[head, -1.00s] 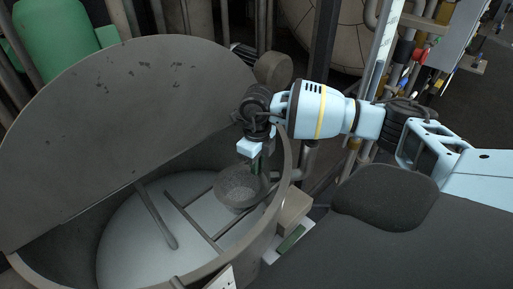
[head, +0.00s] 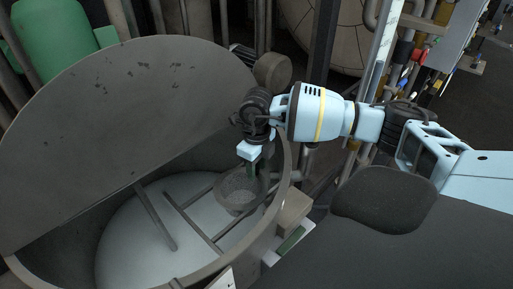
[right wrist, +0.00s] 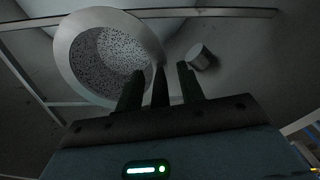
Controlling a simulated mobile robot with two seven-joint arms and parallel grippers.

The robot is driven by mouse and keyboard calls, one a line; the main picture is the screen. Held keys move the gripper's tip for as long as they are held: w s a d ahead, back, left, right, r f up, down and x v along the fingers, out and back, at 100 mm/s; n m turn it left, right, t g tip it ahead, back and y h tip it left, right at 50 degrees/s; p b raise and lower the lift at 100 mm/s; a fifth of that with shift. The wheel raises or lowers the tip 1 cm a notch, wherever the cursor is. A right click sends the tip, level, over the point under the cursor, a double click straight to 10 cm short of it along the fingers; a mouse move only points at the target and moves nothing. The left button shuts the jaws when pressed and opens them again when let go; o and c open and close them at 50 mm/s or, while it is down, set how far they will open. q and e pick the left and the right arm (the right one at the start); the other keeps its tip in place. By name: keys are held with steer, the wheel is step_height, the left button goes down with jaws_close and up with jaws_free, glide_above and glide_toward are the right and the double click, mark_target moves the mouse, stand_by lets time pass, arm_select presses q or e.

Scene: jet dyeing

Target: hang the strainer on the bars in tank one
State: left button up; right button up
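The strainer (head: 241,190) is a small grey perforated bowl inside the round metal tank, at the right side near the wall, by the bars (head: 187,216). It looks tilted; whether it rests on the bars cannot be told. The right wrist view shows its wide rim and perforated bottom (right wrist: 108,52), with bars behind it. My right gripper (head: 254,168) reaches down over the rim at the strainer. In the right wrist view its two fingers (right wrist: 159,88) stand apart, with a dark upright part of the strainer between them and gaps on both sides. My left gripper is out of view.
The tank's large lid (head: 110,120) stands raised at the left. The tank's rim (head: 272,215) curves close below my right wrist. A box-like fitting (head: 293,212) sits outside the rim. A small cylinder (right wrist: 201,56) shows beside the strainer.

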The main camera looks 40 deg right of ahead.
step_height(320, 180, up, 7)
steer(key=shift+f, duration=0.15)
steer(key=shift+r, duration=0.6)
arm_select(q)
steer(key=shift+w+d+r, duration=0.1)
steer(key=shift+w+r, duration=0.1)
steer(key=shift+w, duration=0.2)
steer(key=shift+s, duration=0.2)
